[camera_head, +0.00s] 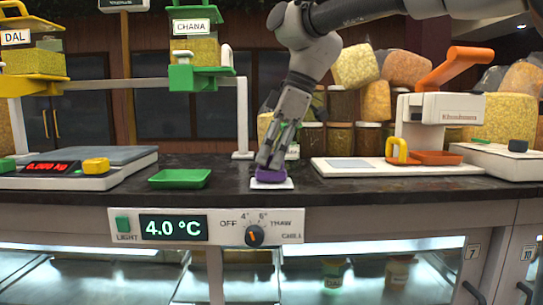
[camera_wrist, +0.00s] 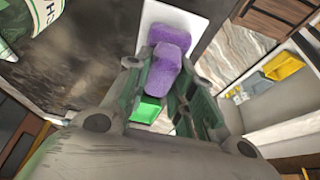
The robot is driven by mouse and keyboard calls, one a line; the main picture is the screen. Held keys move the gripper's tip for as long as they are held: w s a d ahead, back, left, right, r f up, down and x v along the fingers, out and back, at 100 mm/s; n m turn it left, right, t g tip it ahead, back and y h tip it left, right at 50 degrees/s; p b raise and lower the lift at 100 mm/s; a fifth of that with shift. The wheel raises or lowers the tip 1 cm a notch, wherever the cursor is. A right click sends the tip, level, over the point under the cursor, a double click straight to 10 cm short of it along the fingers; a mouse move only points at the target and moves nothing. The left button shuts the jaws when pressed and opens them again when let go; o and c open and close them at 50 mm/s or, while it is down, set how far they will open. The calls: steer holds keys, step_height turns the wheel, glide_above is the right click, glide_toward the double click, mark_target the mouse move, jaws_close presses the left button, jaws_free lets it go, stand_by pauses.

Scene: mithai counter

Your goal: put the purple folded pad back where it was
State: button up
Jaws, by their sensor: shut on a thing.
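The purple folded pad (camera_head: 270,175) is at the front of the dark counter, at or just above a white square mat (camera_head: 271,185). My gripper (camera_head: 268,163) points down at it from above. In the wrist view the pad (camera_wrist: 169,52) is between the two fingers of my gripper (camera_wrist: 163,75), which is shut on it. The white mat (camera_wrist: 157,14) lies behind the pad there. Whether the pad touches the mat is hard to tell.
A green tray (camera_head: 179,179) lies left of the mat, with a scale (camera_head: 75,168) farther left. A white machine with an orange lever (camera_head: 455,68) stands right. Jars (camera_head: 340,138) stand behind. A control panel (camera_head: 205,227) is below the counter edge.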

steer(key=shift+f, duration=0.2)
steer(key=o, duration=0.9)
steer(key=shift+f, duration=0.1)
steer(key=v, duration=1.2)
steer(key=shift+s, duration=0.1)
